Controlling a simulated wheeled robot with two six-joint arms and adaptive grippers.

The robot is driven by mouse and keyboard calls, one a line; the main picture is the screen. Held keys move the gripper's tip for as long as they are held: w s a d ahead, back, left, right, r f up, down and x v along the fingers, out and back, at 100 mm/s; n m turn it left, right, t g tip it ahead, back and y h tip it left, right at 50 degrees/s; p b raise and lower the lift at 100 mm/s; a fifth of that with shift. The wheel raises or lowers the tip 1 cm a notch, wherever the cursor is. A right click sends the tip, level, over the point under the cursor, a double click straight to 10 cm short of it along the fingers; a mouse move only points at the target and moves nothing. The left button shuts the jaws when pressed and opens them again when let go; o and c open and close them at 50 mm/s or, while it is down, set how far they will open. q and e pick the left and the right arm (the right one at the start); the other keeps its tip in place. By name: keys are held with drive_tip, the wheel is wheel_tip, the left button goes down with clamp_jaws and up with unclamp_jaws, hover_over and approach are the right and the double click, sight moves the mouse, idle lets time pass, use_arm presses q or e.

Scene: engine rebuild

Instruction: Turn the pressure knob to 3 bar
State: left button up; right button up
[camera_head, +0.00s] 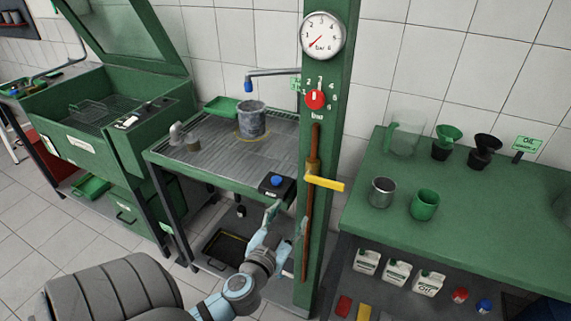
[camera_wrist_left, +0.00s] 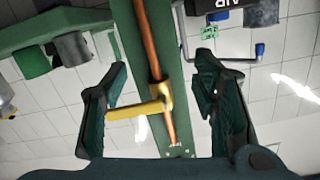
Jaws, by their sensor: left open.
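The red pressure knob (camera_head: 316,99) sits on the green post, with numbers around it and "bar" below. Its small white mark appears to point up, near the 3. The round gauge (camera_head: 322,36) above has a red needle pointing to the lower left, at the low end. A yellow lever (camera_head: 326,183) on a copper pipe sticks out to the right below the knob. My left gripper (camera_head: 280,226) is open and empty, low beside the post. In the left wrist view the lever (camera_wrist_left: 138,108) shows between the open fingers (camera_wrist_left: 163,64); the knob is not visible there.
The green post (camera_head: 340,120) stands between a metal-topped wash table (camera_head: 215,150) on the left and a green bench (camera_head: 460,235) with cups and funnels on the right. A black box with a blue button (camera_head: 276,181) is on the table's near corner.

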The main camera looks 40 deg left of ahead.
use_arm(q)
wheel_tip(320, 180, down, 6)
drive_tip(key=g, duration=0.1)
drive_tip(key=shift+s+a+g, duration=0.25)
drive_tip(key=shift+g, duration=0.05)
drive_tip(key=shift+f+m, duration=0.1)
drive_tip(key=shift+m, duration=0.2)
drive_tip(key=s+f+m+g+h, duration=0.15)
drive_tip(key=s+f+g, duration=0.4)
drive_tip(key=f, duration=0.75)
drive_tip(key=s+f+m+g+h, duration=0.1)
drive_tip(key=s+f+m+g, duration=0.1)
drive_tip(key=s+f, duration=0.85)
drive_tip(key=s+d+f+n+g+h, duration=0.1)
drive_tip(key=s+d+f+g, duration=0.1)
drive_tip(key=s+d+f, duration=0.2)
drive_tip(key=s+d+f+n+g+h, duration=0.1)
drive_tip(key=s+d+f+g, duration=0.2)
drive_tip(key=s+f, duration=0.7)
drive_tip(key=s+d, duration=0.2)
drive_tip(key=s, duration=0.2)
drive_tip(key=shift+f, duration=0.35)
